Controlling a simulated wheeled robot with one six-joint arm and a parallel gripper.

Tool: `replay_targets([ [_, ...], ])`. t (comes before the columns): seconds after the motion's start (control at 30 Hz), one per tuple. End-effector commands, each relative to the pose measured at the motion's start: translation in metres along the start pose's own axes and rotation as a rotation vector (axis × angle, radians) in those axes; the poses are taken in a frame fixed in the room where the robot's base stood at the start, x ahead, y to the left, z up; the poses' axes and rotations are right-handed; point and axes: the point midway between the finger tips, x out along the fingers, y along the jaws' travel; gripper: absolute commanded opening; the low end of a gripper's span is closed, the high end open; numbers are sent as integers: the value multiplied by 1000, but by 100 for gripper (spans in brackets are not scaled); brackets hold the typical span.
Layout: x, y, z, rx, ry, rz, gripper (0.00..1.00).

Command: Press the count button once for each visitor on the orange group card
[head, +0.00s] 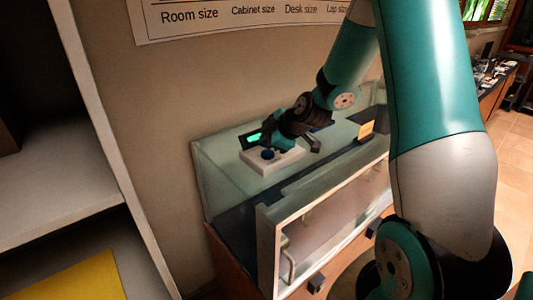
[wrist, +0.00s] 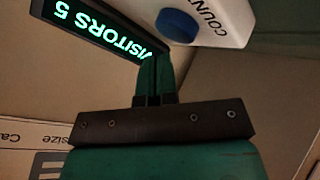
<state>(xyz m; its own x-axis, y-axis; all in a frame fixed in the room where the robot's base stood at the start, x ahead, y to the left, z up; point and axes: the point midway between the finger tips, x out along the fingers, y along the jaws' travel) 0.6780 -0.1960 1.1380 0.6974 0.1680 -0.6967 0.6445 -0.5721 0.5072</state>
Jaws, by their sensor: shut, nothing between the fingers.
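The count button (head: 267,155) is a blue dome on a white box (head: 284,163) that rests on the glass case. A lit green display (head: 254,139) stands behind the box; in the wrist view the display (wrist: 100,27) reads "VISITORS 5". My gripper (wrist: 154,60) is shut and empty, its tips close to the button and display; I cannot tell whether they touch anything. A small orange card (head: 366,130) stands on the case to the right; its writing is too small to read.
The glass case (head: 225,178) has a framed front and a handle. A shelf unit (head: 60,195) with a yellow panel stands at the left. A sign (head: 240,12) about sizes hangs on the wall above. Tiled floor (head: 515,150) is open at the right.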

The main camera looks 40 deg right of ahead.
Motion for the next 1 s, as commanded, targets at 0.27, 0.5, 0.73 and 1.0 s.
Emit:
replay_targets([
  [0.27,3,-2,2,0,0,0,0],
  [0.5,7,-5,5,0,0,0,0],
  [0.73,6,-4,4,0,0,0,0],
  [1.0,7,-5,5,0,0,0,0],
])
